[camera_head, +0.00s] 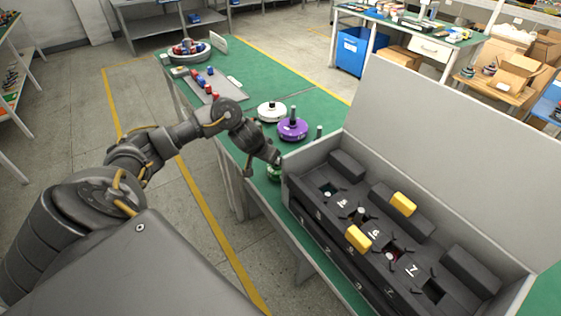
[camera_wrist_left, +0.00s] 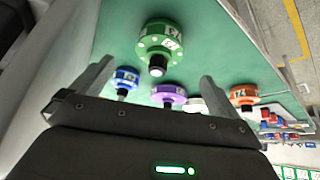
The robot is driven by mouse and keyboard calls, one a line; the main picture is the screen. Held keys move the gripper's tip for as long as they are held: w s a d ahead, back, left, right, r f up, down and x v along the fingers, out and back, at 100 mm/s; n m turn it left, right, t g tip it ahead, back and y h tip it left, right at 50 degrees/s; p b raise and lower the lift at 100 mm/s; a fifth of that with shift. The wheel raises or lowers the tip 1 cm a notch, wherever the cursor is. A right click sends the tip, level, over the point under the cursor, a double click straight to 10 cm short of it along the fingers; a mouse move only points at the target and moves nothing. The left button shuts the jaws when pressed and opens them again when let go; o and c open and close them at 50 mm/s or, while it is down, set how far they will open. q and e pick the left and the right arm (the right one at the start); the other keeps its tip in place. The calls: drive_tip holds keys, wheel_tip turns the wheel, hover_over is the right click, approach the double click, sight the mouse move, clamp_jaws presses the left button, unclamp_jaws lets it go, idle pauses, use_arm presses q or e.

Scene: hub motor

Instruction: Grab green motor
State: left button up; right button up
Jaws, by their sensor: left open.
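The green motor (camera_wrist_left: 165,36) sits on the green table top in the left wrist view, upper middle, with its dark shaft and bright tip toward my gripper. In the head view only a small part of the green motor (camera_head: 273,173) shows, the rest hidden by my gripper and the box. My left gripper (camera_head: 268,159) is beside it at the table's near edge. In the left wrist view my left gripper (camera_wrist_left: 157,72) is open and empty, its two fingers apart, with the motor ahead of the gap. My right gripper is not in view.
A purple motor (camera_head: 292,129) and a white motor (camera_head: 271,111) stand behind the green one. Blue (camera_wrist_left: 125,79) and orange (camera_wrist_left: 243,94) motors show in the left wrist view. A large grey open box (camera_head: 310,160) with black inserts stands close on the right.

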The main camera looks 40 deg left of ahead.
sight(277, 167)
use_arm(q)
drive_tip(key=b+x, duration=0.1)
drive_tip(key=x, duration=0.9)
drive_tip(key=shift+f, duration=0.4)
drive_tip(key=c, duration=1.4)
drive_tip(key=shift+w+r, duration=0.1)
drive_tip(key=shift+r, duration=0.05)
drive_tip(key=shift+c, duration=0.9)
drive_tip(key=shift+r, duration=0.1)
